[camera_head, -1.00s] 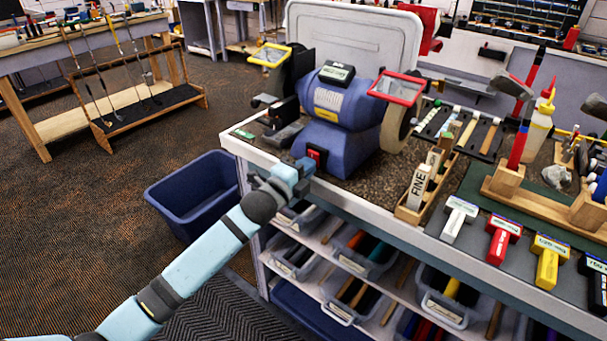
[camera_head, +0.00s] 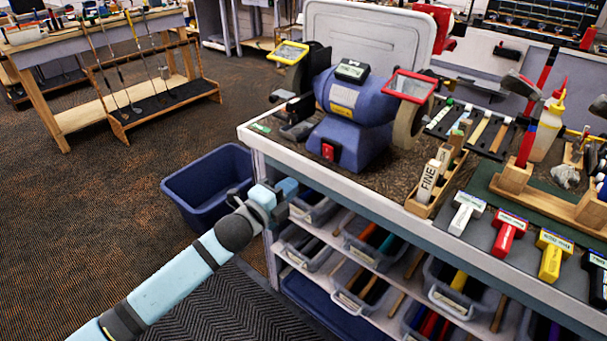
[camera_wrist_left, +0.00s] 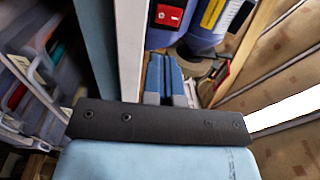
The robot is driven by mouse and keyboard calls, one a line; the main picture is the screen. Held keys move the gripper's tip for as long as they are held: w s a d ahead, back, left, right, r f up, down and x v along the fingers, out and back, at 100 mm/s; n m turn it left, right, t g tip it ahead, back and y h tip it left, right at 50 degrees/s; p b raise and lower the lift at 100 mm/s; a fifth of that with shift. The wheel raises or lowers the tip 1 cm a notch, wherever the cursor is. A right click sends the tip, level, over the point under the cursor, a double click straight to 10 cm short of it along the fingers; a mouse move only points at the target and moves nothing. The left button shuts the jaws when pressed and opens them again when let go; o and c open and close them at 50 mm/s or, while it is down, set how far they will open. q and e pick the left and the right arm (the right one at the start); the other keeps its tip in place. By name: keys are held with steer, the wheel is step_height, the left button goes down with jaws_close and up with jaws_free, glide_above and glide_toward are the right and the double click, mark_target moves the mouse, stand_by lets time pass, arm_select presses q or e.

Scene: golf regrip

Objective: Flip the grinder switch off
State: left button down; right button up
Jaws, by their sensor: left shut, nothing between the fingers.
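The blue bench grinder (camera_head: 355,110) stands on the workbench near its left end. Its red switch (camera_head: 328,150) is on the front of the grinder base, facing me. The switch also shows at the top of the left wrist view (camera_wrist_left: 168,16), but I cannot tell its position. My left gripper (camera_head: 284,190) is shut and empty, just off the bench's front edge, below and left of the switch and apart from it. Its blue fingers show together in the left wrist view (camera_wrist_left: 166,80). My right gripper is not in view.
The workbench edge (camera_head: 340,195) lies right of my left gripper, with bins (camera_head: 320,210) on shelves below. A dark blue tub (camera_head: 207,185) stands on the floor to the left. A wooden block holder (camera_head: 428,190) and several coloured hammers lie to the right.

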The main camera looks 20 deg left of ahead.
arm_select(q)
steer(key=shift+v, duration=1.1)
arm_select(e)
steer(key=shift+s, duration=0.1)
arm_select(q)
steer(key=shift+d, duration=0.1)
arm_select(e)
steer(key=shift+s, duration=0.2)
